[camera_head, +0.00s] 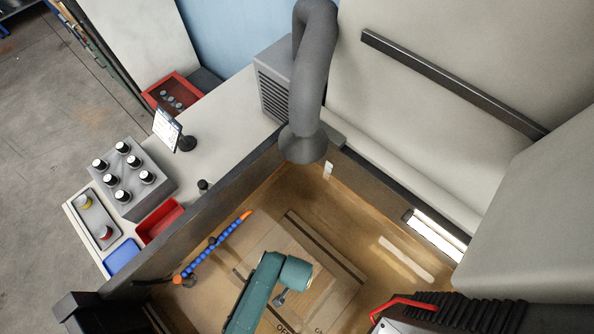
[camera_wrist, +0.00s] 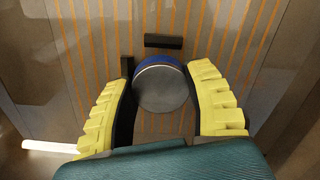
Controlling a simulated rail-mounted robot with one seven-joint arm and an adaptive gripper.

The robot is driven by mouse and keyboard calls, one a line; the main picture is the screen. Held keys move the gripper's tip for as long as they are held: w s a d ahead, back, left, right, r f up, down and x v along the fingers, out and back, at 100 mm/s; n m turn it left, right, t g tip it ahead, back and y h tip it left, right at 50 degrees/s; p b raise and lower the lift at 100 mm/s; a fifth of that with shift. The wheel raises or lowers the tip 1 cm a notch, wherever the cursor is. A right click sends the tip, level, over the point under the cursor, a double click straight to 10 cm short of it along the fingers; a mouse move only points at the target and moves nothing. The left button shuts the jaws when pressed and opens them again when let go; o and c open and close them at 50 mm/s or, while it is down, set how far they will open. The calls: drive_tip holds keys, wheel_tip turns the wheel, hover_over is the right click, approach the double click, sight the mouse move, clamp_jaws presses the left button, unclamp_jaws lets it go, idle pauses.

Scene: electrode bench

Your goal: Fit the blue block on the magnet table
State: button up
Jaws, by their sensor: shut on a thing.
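The blue block (camera_wrist: 165,88) shows in the wrist view as a round piece with a flat grey top and a blue rim along its far side. My gripper (camera_wrist: 160,76) has yellow ribbed fingers with dark inner faces, one on each side of the block, and is shut on it. Beneath is the magnet table (camera_wrist: 215,28), a brown surface with orange stripes. A dark horizontal bar (camera_wrist: 163,41) lies just beyond the block, and a short dark upright bar (camera_wrist: 126,68) lies close at its left. Whether the block touches either bar or rests on the table is unclear.
In the head view, a blue segmented hose (camera_head: 213,248) with orange ends lies left of my arm. A grey duct (camera_head: 304,140) hangs at the enclosure's back wall. A red handle (camera_head: 400,304) is at right. The side bench holds a block of vials (camera_head: 128,178) and a red tray (camera_head: 160,222).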

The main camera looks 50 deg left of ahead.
drive_tip(key=shift+f, duration=0.15)
drive_tip(key=shift+f+b, duration=0.5)
drive_tip(key=shift+f, duration=0.2)
drive_tip(key=o, duration=1.7)
wheel_tip(320, 180, up, 6)
drive_tip(key=p, duration=0.6)
drive_tip(key=shift+r, duration=0.1)
